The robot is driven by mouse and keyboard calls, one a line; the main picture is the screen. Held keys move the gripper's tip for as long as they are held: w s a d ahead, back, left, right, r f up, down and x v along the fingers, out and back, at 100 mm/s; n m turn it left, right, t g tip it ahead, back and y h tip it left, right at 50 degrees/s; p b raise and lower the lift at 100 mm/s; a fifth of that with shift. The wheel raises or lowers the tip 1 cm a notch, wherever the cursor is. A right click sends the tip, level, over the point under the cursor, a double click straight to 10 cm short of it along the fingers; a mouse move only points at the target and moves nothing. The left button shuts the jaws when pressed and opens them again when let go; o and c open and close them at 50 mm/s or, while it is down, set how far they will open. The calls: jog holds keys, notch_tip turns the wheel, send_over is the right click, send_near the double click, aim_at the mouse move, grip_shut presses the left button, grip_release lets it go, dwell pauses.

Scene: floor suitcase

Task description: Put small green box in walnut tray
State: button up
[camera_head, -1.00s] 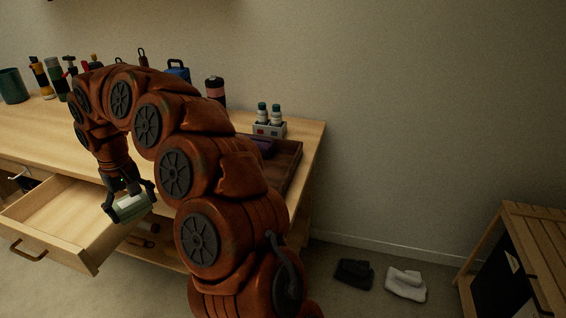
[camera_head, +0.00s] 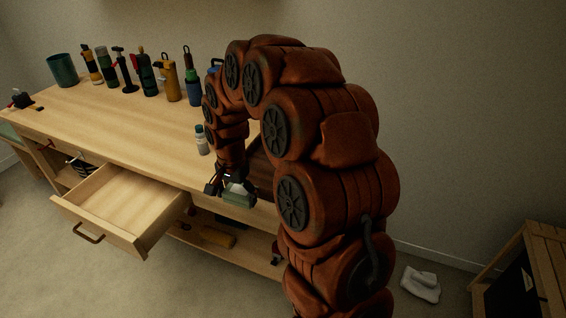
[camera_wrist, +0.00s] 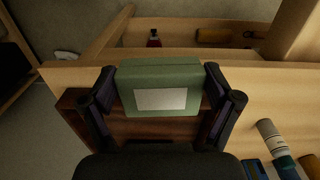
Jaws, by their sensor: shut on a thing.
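The small green box (camera_head: 239,194) has a pale label on top. My gripper (camera_head: 231,190) is shut on it, right of the open drawer and near the bench's front edge. In the wrist view the box (camera_wrist: 160,82) sits between both fingers of my gripper (camera_wrist: 162,92). The dark brown walnut tray (camera_head: 262,173) lies on the bench, mostly hidden behind my arm. In the wrist view the tray (camera_wrist: 76,112) shows below and beside the box, which overlaps its edge in the picture. The gap between box and tray is hard to judge.
An open, empty-looking drawer (camera_head: 122,204) juts from the bench (camera_head: 120,125). A small white bottle (camera_head: 201,140) stands near the tray; several bottles and tools line the back. A shelf below holds a yellow object (camera_head: 217,237). A slatted wooden stand (camera_head: 545,250) is at right.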

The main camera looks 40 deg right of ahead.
jog(key=shift+s+d+m, duration=0.25)
jog(key=shift+d+m, duration=0.05)
jog(key=w+d+p, duration=0.1)
jog(key=d, duration=0.4)
jog(key=w+d+f+p, duration=0.1)
jog(key=w+d, duration=0.1)
jog(key=d, duration=0.2)
jog(key=w+d+p, duration=0.1)
jog(key=w+d, duration=0.1)
jog(key=d, duration=0.3)
jog(key=shift+w+d+f+p, duration=0.25)
jog(key=shift+d+p, duration=0.1)
jog(key=shift+f+p, duration=0.65)
jog(key=shift+f, duration=1.1)
jog(key=shift+f, duration=0.15)
jog(key=o, duration=0.9)
jog(key=shift+o, duration=0.2)
